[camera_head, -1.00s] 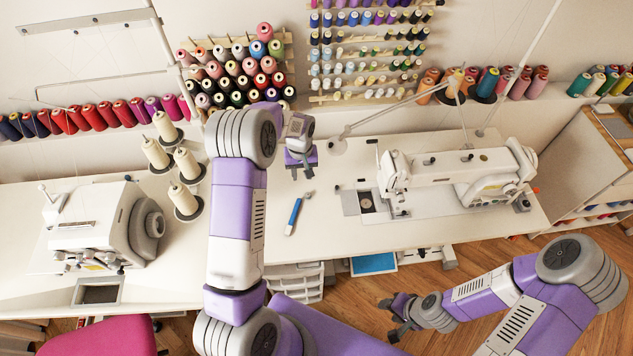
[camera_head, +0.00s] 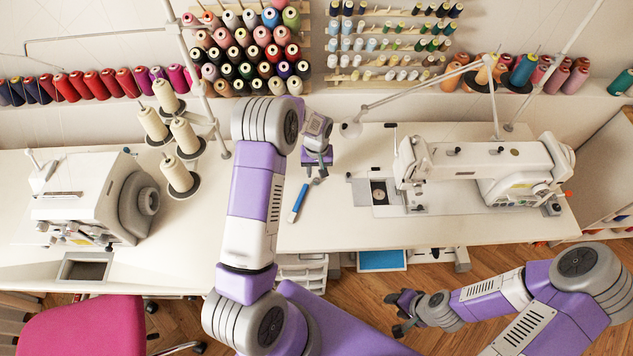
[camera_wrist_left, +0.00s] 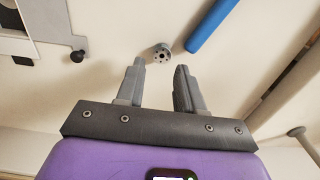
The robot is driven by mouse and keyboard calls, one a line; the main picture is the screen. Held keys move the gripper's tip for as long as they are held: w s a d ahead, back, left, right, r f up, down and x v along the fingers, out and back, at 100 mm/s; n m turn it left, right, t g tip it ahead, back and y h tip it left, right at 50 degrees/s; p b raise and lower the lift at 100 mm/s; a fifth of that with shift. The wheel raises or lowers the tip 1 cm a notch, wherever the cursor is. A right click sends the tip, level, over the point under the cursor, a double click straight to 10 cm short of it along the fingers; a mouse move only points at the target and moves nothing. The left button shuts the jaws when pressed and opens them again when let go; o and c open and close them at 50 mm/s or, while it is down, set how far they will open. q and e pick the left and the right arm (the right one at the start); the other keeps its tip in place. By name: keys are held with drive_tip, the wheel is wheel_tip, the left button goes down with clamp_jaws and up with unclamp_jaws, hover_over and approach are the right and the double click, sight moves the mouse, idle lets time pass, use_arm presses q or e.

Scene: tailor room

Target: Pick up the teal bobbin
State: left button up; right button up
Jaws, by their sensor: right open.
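A small round bobbin (camera_wrist_left: 162,53) with holes in its face sits on the white table in the left wrist view. It looks grey with a faint teal tint. In the head view a small greyish spot beside the blue-handled tool may be it, too small to tell. My left gripper (camera_wrist_left: 157,88) is open and empty, its two fingers pointing toward the bobbin, which lies beyond the tips and roughly between them. It also shows in the head view (camera_head: 317,168), over the table. My right gripper (camera_head: 398,313) is open and empty, low in front of the table.
A blue-handled tool (camera_head: 298,203) lies close beside the bobbin. A white sewing machine (camera_head: 480,170) stands to the right and an overlocker (camera_head: 95,200) to the left. Thread cones (camera_head: 178,172) stand left of my left arm. Spool racks (camera_head: 250,50) line the wall behind.

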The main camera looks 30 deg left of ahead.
sight(316, 179)
use_arm(q)
wheel_tip(316, 179, down, 3)
drive_tip(key=shift+s+f, duration=0.15)
drive_tip(key=shift+c, duration=0.3)
clamp_jaws()
